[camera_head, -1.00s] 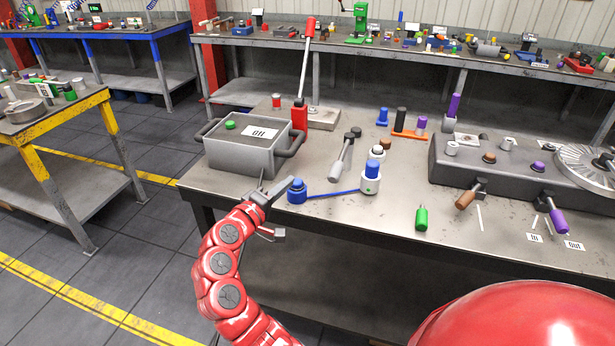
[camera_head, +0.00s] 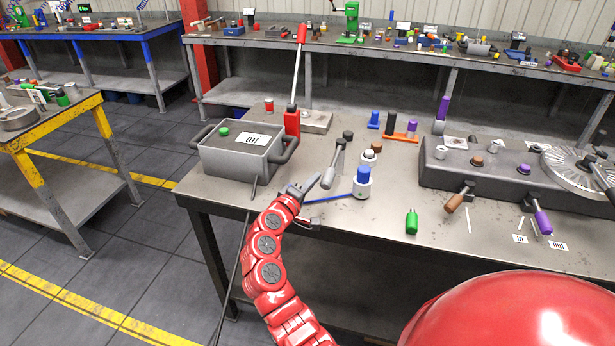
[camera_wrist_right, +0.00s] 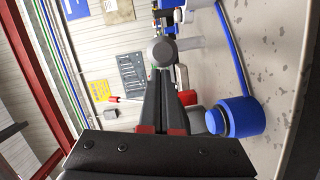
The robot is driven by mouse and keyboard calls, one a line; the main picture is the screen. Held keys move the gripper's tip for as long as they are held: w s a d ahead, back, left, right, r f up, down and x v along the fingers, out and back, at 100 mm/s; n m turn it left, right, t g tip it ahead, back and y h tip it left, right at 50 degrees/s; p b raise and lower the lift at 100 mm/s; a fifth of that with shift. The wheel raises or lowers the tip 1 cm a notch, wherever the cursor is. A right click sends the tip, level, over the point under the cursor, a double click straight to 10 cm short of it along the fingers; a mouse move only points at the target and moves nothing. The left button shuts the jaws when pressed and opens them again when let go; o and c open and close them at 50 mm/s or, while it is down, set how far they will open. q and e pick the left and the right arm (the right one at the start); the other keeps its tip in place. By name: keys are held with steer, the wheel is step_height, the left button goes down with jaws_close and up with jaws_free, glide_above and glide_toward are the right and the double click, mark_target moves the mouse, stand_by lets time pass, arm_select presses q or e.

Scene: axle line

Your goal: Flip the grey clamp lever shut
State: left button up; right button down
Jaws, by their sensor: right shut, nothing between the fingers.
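The grey clamp lever (camera_head: 329,176) is on the bench just left of the white cylinder with the blue top (camera_head: 362,180). Its thick grey grip points to the front, and its shaft runs back to a dark joint (camera_head: 348,136). My right gripper (camera_head: 313,182) is shut and empty, with its tips close to the left side of the lever's grip. In the right wrist view the lever's round grey end (camera_wrist_right: 161,50) shows just beyond the fingertips (camera_wrist_right: 161,72). Whether they touch, I cannot tell. My left gripper is not in view.
A blue knob (camera_wrist_right: 238,117) sits close beside my right gripper, with a blue bar (camera_head: 335,198) running to the white cylinder. A grey box with handles (camera_head: 235,160) stands to the left. A green peg (camera_head: 411,222) stands to the right on open bench.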

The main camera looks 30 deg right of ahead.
steer(key=shift+r, duration=0.1)
steer(key=s+p, duration=0.1)
steer(key=s+d+n+t+p, duration=0.1)
steer(key=shift+d+r+t+y+p, duration=0.15)
steer(key=shift+t+y+p, duration=0.15)
steer(key=shift+y+p, duration=0.1)
steer(key=s+d+n+t+y+p, duration=0.5)
steer(key=s+d+p, duration=0.3)
steer(key=d, duration=0.4)
steer(key=shift+d+p, duration=0.3)
steer(key=shift+p, duration=0.1)
